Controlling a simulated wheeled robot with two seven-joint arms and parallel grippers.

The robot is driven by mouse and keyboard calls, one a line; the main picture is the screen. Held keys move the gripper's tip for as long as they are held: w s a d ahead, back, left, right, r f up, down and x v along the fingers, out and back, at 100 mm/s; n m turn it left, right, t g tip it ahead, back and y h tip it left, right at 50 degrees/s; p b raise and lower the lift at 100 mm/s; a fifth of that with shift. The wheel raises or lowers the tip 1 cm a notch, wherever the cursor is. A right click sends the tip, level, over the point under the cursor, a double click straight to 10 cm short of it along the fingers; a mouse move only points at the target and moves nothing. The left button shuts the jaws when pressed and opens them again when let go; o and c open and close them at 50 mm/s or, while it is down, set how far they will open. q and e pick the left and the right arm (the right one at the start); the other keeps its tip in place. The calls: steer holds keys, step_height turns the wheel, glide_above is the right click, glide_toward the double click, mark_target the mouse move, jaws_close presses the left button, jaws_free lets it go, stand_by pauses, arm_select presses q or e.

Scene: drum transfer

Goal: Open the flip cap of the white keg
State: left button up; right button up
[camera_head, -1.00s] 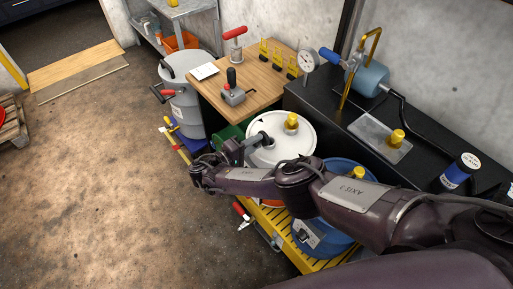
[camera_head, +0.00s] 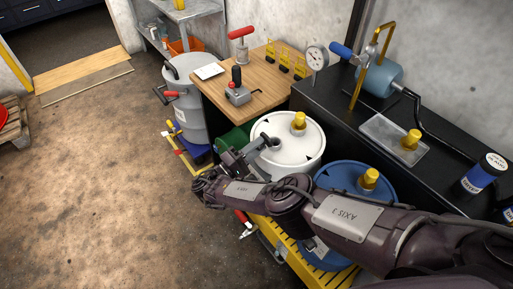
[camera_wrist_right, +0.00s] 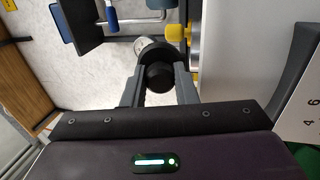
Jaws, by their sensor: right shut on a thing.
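The white keg (camera_head: 287,158) stands upright on the yellow rack, with a yellow fitting (camera_head: 299,120) on its lid. My right gripper (camera_head: 268,144) is over the left part of the lid, reaching in from the lower left. In the right wrist view its two fingers (camera_wrist_right: 158,88) are shut on a dark round cap (camera_wrist_right: 158,74), which appears to be the flip cap. The fingers hide most of the cap in the head view, so I cannot tell how far it is tilted. My left gripper is not in view.
A blue drum (camera_head: 345,184) with a yellow fitting stands close beside the white keg, partly behind my right arm. A black bench (camera_head: 335,98) runs behind them. A wooden table (camera_head: 262,93) and a grey drum (camera_head: 189,120) are at the left. The floor (camera_head: 90,190) is clear.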

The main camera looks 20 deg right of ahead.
steer(key=o, duration=1)
steer(key=shift+s+f, duration=0.1)
steer(key=shift+f, duration=0.05)
